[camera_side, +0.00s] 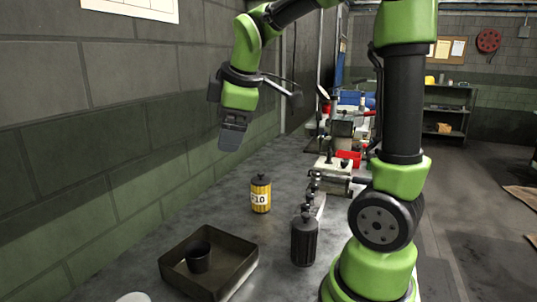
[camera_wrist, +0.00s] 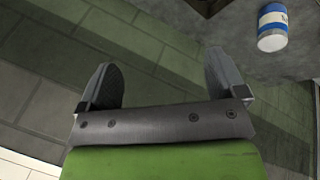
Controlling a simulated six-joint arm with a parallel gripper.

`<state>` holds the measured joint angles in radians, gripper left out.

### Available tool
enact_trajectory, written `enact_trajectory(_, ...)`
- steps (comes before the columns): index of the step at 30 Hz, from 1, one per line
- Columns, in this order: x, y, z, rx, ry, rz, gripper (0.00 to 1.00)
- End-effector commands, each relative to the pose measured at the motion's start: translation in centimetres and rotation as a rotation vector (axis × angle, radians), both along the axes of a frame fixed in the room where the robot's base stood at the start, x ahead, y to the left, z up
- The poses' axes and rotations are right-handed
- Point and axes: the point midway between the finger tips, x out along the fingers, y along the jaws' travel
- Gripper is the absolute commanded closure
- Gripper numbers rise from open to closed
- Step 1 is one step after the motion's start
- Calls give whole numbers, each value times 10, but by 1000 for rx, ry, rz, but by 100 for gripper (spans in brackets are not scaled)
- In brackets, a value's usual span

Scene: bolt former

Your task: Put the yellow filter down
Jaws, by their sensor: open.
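The yellow filter (camera_side: 261,194), with a black top and a white label, stands upright on the grey bench in the side view. My gripper (camera_side: 231,143) hangs above the bench near the wall, up and to the left of the filter and clear of it. In the wrist view my gripper (camera_wrist: 162,78) has its two fingers wide apart with nothing between them. A blue and white cylinder (camera_wrist: 272,28) shows at the upper right of the wrist view. I cannot tell which thing in the side view it is.
A dark square tray (camera_side: 245,272) holding a black cup (camera_side: 198,257) lies at the front left. A dark bottle-shaped object (camera_side: 304,240) stands right of the filter. A metal fixture (camera_side: 333,182) is behind it. The wall (camera_side: 70,150) borders the bench's left.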

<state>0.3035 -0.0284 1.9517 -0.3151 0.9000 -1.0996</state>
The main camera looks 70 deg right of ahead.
Motion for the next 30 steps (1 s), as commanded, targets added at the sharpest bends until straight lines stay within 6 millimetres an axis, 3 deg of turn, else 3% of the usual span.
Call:
enact_trajectory(1,-18,25,9,89,-66,-92,10)
enact_trajectory(3,-42,52,14,236,-134,-238,10)
enact_trajectory(6,-75,84,14,440,-192,-428,10)
enact_trajectory(10,-108,108,7,651,-215,-615,10)
enact_trajectory(16,-128,122,0,796,-206,-748,10)
enact_trajectory(30,-129,122,-1,802,-205,-758,10)
